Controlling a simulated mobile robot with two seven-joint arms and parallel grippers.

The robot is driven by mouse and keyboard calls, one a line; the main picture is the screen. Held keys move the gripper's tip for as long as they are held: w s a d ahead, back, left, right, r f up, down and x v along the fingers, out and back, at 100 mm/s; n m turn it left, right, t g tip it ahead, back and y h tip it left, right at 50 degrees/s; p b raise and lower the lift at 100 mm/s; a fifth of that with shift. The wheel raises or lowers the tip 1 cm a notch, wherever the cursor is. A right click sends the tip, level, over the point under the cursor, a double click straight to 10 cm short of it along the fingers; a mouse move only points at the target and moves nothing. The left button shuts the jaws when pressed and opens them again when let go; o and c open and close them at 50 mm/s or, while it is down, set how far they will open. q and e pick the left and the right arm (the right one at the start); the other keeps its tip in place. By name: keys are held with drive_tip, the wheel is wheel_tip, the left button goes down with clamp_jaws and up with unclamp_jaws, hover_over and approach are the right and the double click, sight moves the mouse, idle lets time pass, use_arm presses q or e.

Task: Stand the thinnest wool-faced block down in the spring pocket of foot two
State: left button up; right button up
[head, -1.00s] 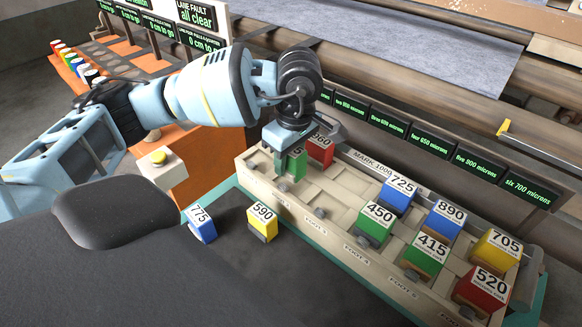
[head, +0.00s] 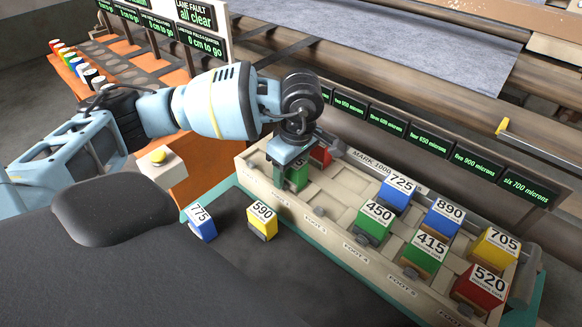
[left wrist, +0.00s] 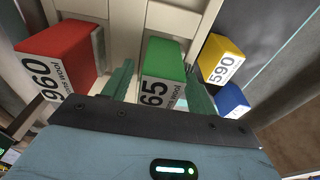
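My left gripper (head: 290,172) is over the far left end of the tray. In the left wrist view its two green fingers (left wrist: 160,86) are apart, one on each side of a green block (left wrist: 165,62). That block's label reads "65" in its visible part, with small print that seems to end in "wool". In the head view the green block (head: 298,178) is partly hidden by the gripper. The long beige tray (head: 338,188) has pockets along it, with labels for foot 3, 4 and 5 readable. The foot two label is not readable. My right gripper is not in view.
Blocks 725 (head: 398,192), 450 (head: 376,222), 890 (head: 444,222), 415 (head: 427,253), 705 (head: 494,250) and 520 (head: 482,290) sit rightward. Blocks 775 (head: 201,224) and 590 (head: 262,222) stand in front of the tray.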

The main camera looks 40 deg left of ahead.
use_arm(q)
drive_tip(key=r, duration=0.4)
drive_tip(key=d+r, duration=0.1)
drive_tip(key=r, duration=0.7)
drive_tip(key=shift+d+r, duration=0.15)
drive_tip(key=shift+d, duration=0.1)
